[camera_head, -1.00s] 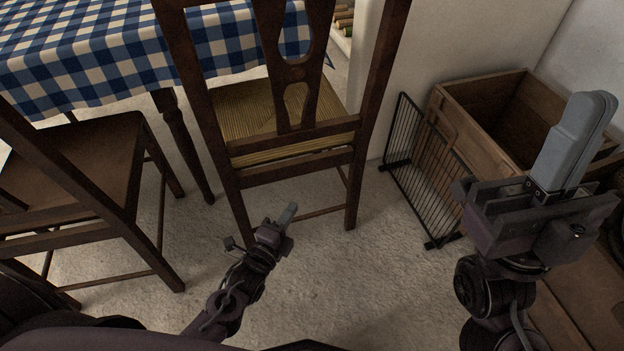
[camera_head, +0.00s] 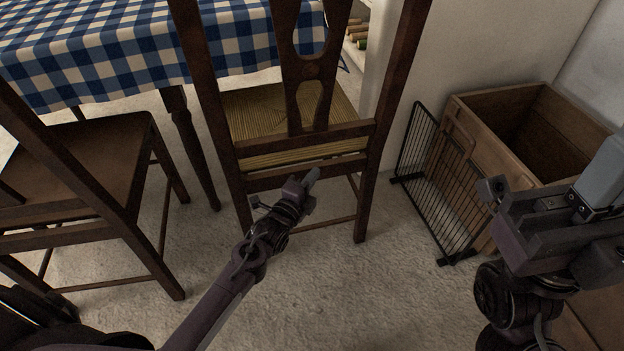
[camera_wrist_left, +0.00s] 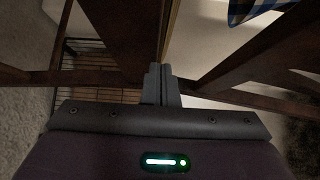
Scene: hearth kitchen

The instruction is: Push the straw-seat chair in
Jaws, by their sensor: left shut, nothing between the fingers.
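The straw-seat chair (camera_head: 258,112) stands upright in the middle of the head view, its dark wooden back towards me and its woven seat beyond. The table (camera_head: 120,45) with a blue and white checked cloth is behind it to the left. My left gripper (camera_head: 312,178) is shut and empty, at the lower back rail of the chair; I cannot tell whether it touches. In the left wrist view the shut fingers (camera_wrist_left: 160,85) point at dark chair rails (camera_wrist_left: 225,98). My right gripper (camera_head: 600,170) is at the right edge, partly cut off; its jaw state is unclear.
A second, dark wooden chair (camera_head: 85,165) stands at the left. A black wire rack (camera_head: 435,185) and an open wooden crate (camera_head: 490,130) stand against the right wall. Bare carpet (camera_head: 350,290) lies in front of the straw-seat chair.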

